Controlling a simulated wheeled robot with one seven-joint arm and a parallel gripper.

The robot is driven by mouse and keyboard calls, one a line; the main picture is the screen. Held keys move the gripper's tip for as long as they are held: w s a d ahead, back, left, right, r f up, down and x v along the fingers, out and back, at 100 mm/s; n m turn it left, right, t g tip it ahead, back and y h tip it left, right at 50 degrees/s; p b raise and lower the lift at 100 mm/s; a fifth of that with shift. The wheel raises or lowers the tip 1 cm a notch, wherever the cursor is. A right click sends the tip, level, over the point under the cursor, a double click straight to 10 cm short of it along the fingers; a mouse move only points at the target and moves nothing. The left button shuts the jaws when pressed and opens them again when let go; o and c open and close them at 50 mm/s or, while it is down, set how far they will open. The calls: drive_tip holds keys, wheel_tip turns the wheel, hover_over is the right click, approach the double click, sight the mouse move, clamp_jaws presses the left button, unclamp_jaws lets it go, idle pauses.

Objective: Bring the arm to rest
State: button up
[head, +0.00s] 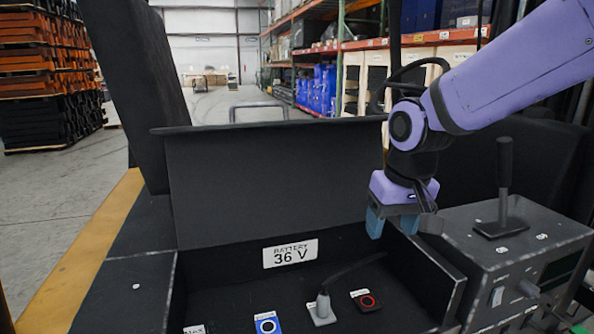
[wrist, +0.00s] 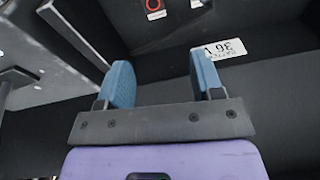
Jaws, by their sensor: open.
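My gripper (head: 393,221) hangs from my purple arm at the right of the head view, above the right side of a black battery compartment (head: 240,190). Its two blue fingers are apart with nothing between them. They also show in the wrist view (wrist: 163,85), spread and empty. The gripper is apart from the items on the compartment floor.
In the compartment are a grey plug (head: 321,309) with a black cable, a red-ringed block (head: 366,300), a blue block (head: 267,322) and a "36 V" label (head: 290,253). A lever (head: 504,185) on a grey console stands right. A steering wheel (head: 405,85) is behind.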

drive_tip(key=s+d+r+m+t, duration=0.1)
drive_tip(key=s+d+r, duration=0.3)
drive_tip(key=s+d, duration=0.3)
drive_tip(key=s+d+r+m+t, duration=0.1)
drive_tip(key=s+d+r+t, duration=0.1)
drive_tip(key=s+d, duration=0.5)
drive_tip(key=shift+s+r+t+h, duration=0.3)
drive_tip(key=shift+s+r+h, duration=0.1)
drive_tip(key=shift+s+r, duration=0.45)
drive_tip(key=shift+w, duration=0.1)
